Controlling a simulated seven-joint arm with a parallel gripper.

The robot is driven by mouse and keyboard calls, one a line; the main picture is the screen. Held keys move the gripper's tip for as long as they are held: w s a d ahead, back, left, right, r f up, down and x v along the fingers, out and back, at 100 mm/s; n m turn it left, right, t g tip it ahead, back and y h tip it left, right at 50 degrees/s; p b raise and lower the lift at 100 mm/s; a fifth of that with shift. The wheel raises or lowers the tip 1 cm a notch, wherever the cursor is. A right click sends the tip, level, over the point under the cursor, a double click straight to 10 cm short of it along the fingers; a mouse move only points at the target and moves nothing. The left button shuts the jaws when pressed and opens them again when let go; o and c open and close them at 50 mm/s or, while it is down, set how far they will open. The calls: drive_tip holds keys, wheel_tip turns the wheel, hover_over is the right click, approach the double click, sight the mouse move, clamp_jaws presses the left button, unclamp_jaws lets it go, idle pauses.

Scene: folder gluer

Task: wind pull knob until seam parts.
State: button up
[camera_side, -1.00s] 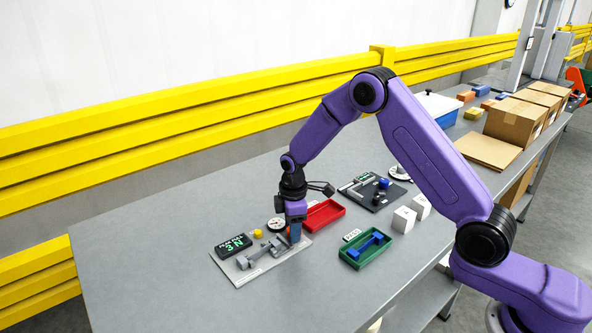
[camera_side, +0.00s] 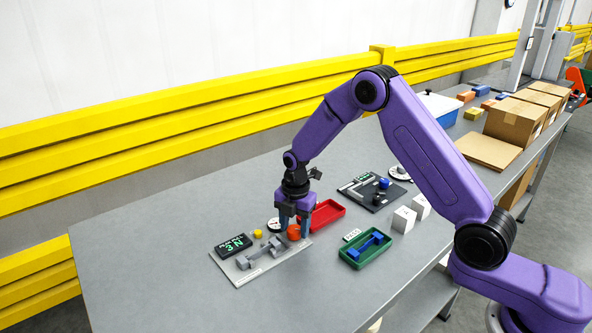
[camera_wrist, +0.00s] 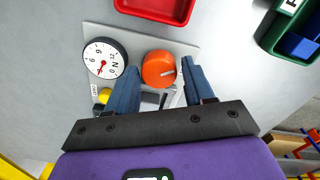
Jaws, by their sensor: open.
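The orange knob (camera_side: 294,231), likely the pull knob, is at the right end of a grey plate (camera_side: 240,279). It also shows in the wrist view (camera_wrist: 158,69) as a round knob with a pale mark. My gripper (camera_side: 294,230) is open, with its blue fingers on either side of the knob. Whether they touch it I cannot tell. A round dial (camera_wrist: 104,60) with a red needle is beside the knob. A black display (camera_side: 234,245) reads 3 N on its lower line. Grey fixtures (camera_side: 262,252) sit mid-plate; the seam itself is too small to make out.
A yellow button (camera_side: 257,233) is near the dial. A red tray (camera_side: 325,214) is close behind the knob. A green tray (camera_side: 364,258) holds a blue part (camera_side: 367,242). A dark plate (camera_side: 365,200) and white blocks (camera_side: 404,220) stand farther right. The table's left is clear.

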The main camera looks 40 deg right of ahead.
sight(296, 229)
wheel_tip(296, 229, up, 17)
drive_tip(key=shift+s+f, duration=0.15)
drive_tip(key=shift+s, duration=0.05)
idle(0.3)
drive_tip(key=s+a+r+m, duration=0.1)
drive_tip(key=s+a+m, duration=0.1)
drive_tip(key=s, duration=0.6)
drive_tip(key=s+a+r+m, duration=0.1)
drive_tip(key=s+a+m, duration=0.15)
drive_tip(key=s, duration=0.55)
drive_tip(key=s+d+f+m, duration=0.1)
drive_tip(key=s+d, duration=0.3)
drive_tip(key=s, duration=0.6)
drive_tip(key=s+d+f+m, duration=0.1)
drive_tip(key=s+d+m, duration=0.3)
drive_tip(key=s, duration=0.7)
drive_tip(key=shift+m, duration=0.35)
drive_tip(key=shift+o, duration=0.4)
